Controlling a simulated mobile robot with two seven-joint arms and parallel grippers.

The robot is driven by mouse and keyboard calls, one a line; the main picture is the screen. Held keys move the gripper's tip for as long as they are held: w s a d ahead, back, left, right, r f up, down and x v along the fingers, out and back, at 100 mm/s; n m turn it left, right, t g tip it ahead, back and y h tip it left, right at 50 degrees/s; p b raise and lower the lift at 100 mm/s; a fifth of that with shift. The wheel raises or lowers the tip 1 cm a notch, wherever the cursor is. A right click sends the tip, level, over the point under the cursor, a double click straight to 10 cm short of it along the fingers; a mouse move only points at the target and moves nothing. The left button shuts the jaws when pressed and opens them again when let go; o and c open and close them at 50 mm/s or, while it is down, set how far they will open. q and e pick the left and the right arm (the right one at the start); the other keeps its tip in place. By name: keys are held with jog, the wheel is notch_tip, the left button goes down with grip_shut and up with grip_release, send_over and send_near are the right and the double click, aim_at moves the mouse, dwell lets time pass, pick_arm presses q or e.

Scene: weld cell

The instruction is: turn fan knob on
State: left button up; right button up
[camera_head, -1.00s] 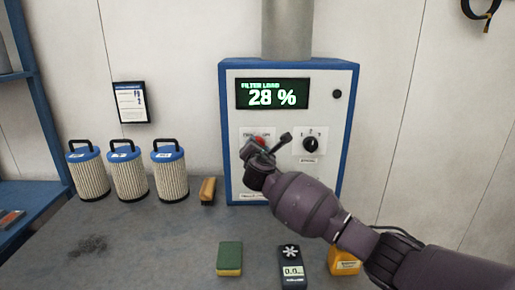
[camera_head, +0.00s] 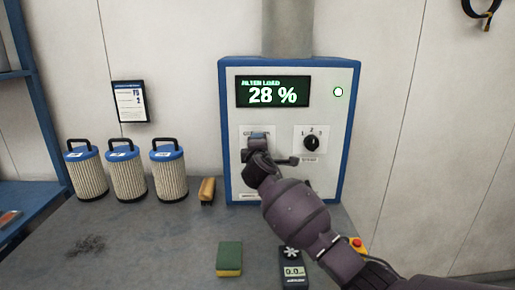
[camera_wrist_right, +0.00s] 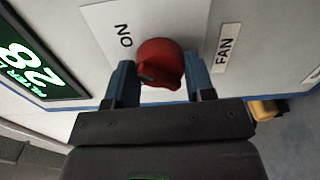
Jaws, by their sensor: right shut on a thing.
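The red fan knob (camera_wrist_right: 160,63) sits on a white plate of the control box, between the "ON" label (camera_wrist_right: 124,36) and the "FAN" label (camera_wrist_right: 227,48) in the right wrist view. My right gripper (camera_wrist_right: 161,82) is shut on the knob, with one blue finger at each side. In the head view my right gripper (camera_head: 258,143) hides the knob. The control box (camera_head: 228,120) has a blue frame, a display (camera_head: 272,93) reading 28 % and a round indicator lamp (camera_head: 338,92), lit white. My left gripper is not in view.
A black rotary knob (camera_head: 311,143) marked with numbers is close right of my right gripper. Several filter cartridges (camera_head: 126,178) and a brown-handled item (camera_head: 207,190) stand left. A sponge (camera_head: 229,258) and a meter (camera_head: 292,268) lie in front. A red button on yellow (camera_head: 357,244) shows beside my arm.

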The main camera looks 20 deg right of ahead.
jog(key=shift+m, duration=0.5)
jog(key=o, duration=0.9)
jog(key=v, duration=1.1)
